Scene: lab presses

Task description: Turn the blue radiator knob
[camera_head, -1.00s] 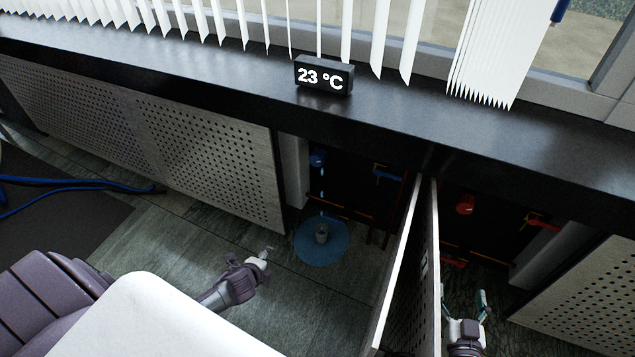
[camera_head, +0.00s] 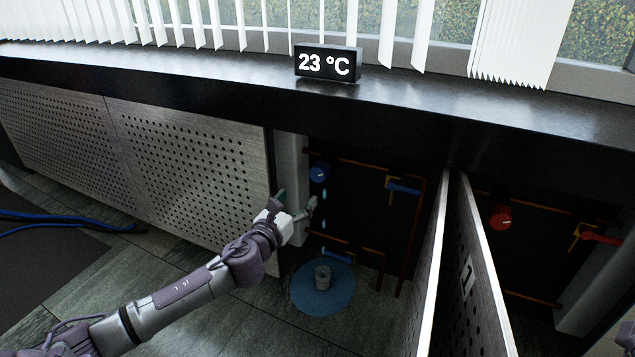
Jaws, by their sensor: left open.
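The blue radiator knob (camera_head: 318,173) sits on a pipe at the upper left of the open cabinet under the dark sill. Pale blue drops show in a line below it. My left gripper (camera_head: 297,202) is open and empty, below and to the left of the knob and apart from it, in front of the cabinet's left edge.
A blue lever (camera_head: 404,188) and copper pipes are deeper in the cabinet. A grey cup (camera_head: 323,274) stands in a blue puddle (camera_head: 322,298) on the floor. Open perforated doors (camera_head: 478,275) stand to the right, with a red knob (camera_head: 500,217) beyond. A thermometer display (camera_head: 328,63) reads 23 °C.

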